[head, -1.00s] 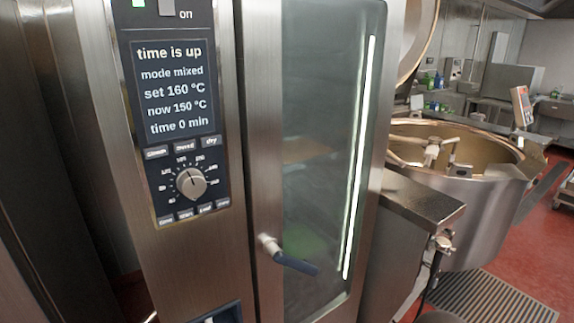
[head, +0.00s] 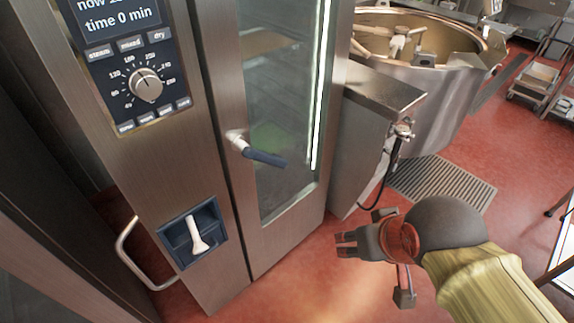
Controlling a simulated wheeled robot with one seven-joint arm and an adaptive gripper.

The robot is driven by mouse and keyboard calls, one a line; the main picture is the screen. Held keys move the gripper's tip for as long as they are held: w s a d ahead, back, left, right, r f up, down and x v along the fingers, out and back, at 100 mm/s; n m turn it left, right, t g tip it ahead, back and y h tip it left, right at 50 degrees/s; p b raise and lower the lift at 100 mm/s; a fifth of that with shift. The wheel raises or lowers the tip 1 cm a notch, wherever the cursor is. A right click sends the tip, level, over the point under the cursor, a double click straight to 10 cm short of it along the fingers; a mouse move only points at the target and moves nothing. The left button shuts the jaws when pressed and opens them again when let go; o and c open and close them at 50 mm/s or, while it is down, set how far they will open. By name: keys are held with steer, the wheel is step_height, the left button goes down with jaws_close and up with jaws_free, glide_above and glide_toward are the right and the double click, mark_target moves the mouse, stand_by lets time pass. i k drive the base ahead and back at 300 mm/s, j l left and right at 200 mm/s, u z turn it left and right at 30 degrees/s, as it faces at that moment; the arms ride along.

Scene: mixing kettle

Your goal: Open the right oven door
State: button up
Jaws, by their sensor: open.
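The oven door (head: 222,200) is shut, with a tall glass window (head: 283,110) and a bright light strip along its right side. Its handle (head: 262,157) has a silver hub and a dark blue lever pointing right and slightly down. My gripper (head: 362,234) is at the lower right, in front of the floor and to the right of the door. Its fingers are apart and point left, with nothing between them. It is clear of the handle in the picture.
The control panel (head: 128,75) with its knob is left of the door. A white hand shower (head: 197,235) sits in a blue recess below it. A metal side rail (head: 130,250) curves at the lower left. The kettle (head: 425,85) stands right, above a floor grate (head: 440,185). Red floor is open at right.

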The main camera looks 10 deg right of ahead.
mark_target(214, 24)
steer(key=i+j, duration=0.1)
steer(key=i, duration=0.85)
